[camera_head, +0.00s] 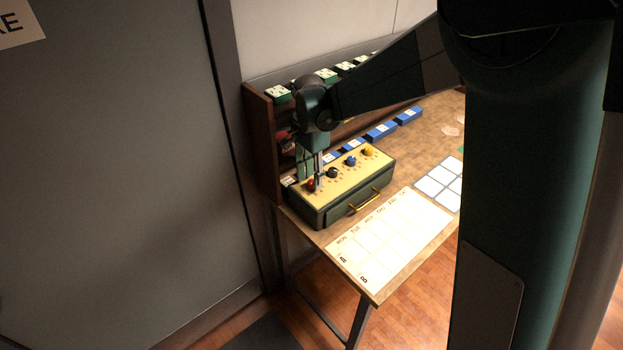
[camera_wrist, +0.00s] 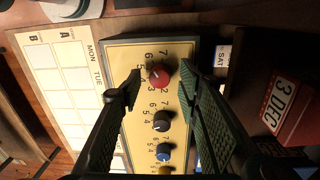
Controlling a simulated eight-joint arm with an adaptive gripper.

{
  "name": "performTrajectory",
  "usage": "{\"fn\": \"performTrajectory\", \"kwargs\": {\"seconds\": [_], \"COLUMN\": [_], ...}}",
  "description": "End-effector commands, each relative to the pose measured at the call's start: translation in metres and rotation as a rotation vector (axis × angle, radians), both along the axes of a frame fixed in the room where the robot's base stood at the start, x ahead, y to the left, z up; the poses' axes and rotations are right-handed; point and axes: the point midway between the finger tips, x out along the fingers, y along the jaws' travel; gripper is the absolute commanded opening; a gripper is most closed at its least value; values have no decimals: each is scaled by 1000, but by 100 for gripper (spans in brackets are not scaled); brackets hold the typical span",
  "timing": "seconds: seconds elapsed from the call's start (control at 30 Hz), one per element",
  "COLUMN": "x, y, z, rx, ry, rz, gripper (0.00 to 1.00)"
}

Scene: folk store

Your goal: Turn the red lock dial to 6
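The red lock dial (camera_head: 311,184) is the leftmost of several dials on the yellow top of a dark green box (camera_head: 345,200) with a brass handle. In the wrist view the red dial (camera_wrist: 159,75) has a light pointer mark, and printed numbers circle it; I cannot tell exactly which number the mark meets. My gripper (camera_head: 315,175) points down over the red dial. In the wrist view its fingers (camera_wrist: 160,85) are apart, one on each side of the dial, with a visible gap to it. Whether the fingertips reach down to dial height is unclear.
A black dial (camera_wrist: 162,121), a blue dial (camera_wrist: 164,152) and a yellow dial (camera_head: 369,152) follow in the same row. A weekday chart (camera_head: 385,240) lies in front of the box. A wooden shelf (camera_head: 262,140) with blue and green boxes stands behind. A red date block (camera_wrist: 290,110) is at the right.

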Motion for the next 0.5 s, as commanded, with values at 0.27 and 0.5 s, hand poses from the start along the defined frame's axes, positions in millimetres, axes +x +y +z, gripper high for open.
{"fn": "performTrajectory", "kwargs": {"seconds": [0.27, 0.5], "x": [1, 2], "y": [1, 2], "z": [35, 73], "rx": [0, 0], "ry": [0, 0], "rz": [0, 0], "gripper": [34, 34]}}
